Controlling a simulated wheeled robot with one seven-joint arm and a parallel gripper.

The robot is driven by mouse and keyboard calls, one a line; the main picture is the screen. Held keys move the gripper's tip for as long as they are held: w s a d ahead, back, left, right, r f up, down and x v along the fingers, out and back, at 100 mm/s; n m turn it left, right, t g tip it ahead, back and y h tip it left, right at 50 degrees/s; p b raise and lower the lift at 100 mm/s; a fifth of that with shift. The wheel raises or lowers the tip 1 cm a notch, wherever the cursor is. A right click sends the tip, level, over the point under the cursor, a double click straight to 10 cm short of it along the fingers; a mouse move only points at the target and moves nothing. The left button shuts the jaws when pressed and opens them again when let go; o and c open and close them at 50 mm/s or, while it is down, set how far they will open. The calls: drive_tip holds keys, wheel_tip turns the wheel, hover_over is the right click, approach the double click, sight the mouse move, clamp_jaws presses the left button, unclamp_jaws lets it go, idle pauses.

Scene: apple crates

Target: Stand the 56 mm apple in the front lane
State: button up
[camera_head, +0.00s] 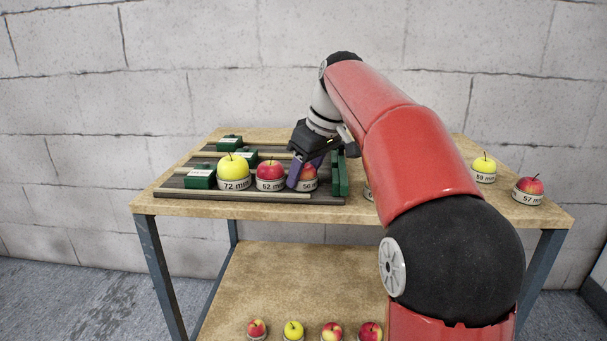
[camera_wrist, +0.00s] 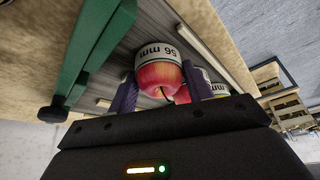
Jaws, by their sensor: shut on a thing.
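The 56 mm apple (camera_head: 308,174) is red with a pale band reading "56".
A green end piece (camera_head: 340,172) closes the lanes at the right. Green blocks with labels (camera_head: 200,178) stand at the lanes' left ends. A 59 mm apple (camera_head: 484,167) and a 57 mm apple (camera_head: 528,190) stand on the table's right side. Several apples (camera_head: 293,331) are lower down.

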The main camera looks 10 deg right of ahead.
drive_tip(key=shift+f, duration=0.1)
drive_tip(key=o, duration=1)
drive_tip(key=shift+r, duration=0.25)
drive_tip(key=p+v, duration=0.3)
drive_tip(key=v, duration=0.9)
drive_tip(key=s+a+f+m+h, duration=0.1)
drive_tip(key=s+f+m, duration=0.1)
drive_tip(key=s+f, duration=0.6)
drive_tip(key=s+a+f+m+t+h, duration=0.1)
drive_tip(key=s+f+m, duration=0.2)
drive_tip(key=s+f, duration=0.5)
drive_tip(key=s+a+f+m+t, duration=0.1)
drive_tip(key=s+f+m, duration=0.1)
drive_tip(key=s+f, duration=0.7)
drive_tip(key=shift+f+m+h, duration=0.1)
drive_tip(key=shift+m+h, duration=0.2)
drive_tip(key=shift+h, duration=0.1)
